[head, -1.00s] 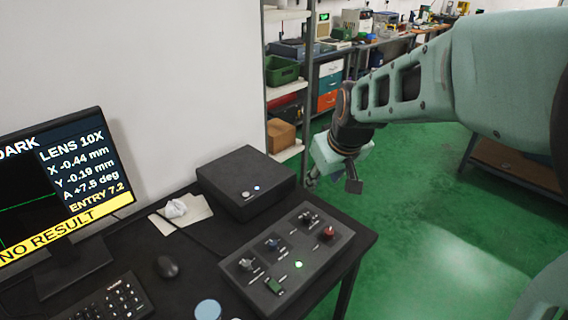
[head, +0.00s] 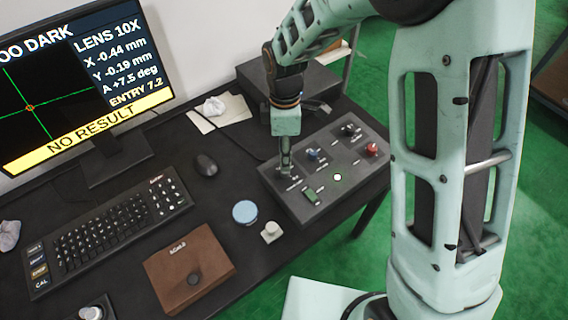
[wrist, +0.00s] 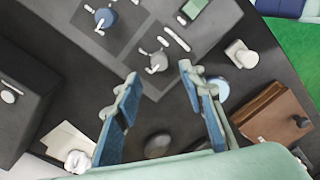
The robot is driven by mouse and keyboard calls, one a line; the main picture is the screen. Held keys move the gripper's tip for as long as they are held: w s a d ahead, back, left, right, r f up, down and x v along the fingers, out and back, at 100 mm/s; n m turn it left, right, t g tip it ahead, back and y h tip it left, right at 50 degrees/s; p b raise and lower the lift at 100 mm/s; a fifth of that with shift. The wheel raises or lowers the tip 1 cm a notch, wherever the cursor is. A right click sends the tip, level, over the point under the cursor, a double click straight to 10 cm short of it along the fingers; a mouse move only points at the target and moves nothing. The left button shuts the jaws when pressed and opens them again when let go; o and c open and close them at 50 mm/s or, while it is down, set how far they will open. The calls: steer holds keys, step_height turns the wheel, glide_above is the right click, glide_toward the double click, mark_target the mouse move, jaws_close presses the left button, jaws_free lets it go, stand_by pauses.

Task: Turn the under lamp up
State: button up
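The dark control panel (head: 352,164) lies on the desk with a grey knob, a blue knob (head: 313,154), a black knob (head: 348,130), a red button (head: 371,149) and a green switch (head: 312,195). The labels are too small to read, so I cannot tell which knob is the under lamp's. My gripper (head: 285,168) points down over the panel's near-left knob, hiding it in the head view. In the wrist view the gripper (wrist: 160,72) is open, and the grey knob (wrist: 157,62) shows between its fingertips. I cannot tell whether they touch it. The blue knob (wrist: 106,17) lies outside them.
The monitor (head: 80,80) reads "OO DARK", partly cut off, and "NO RESULT". A black box (head: 325,82) stands behind the panel.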

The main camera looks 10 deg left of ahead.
step_height(320, 180, down, 6)
steer(key=shift+s+r, duration=0.1)
steer(key=shift+c, duration=0.4)
jaws_close()
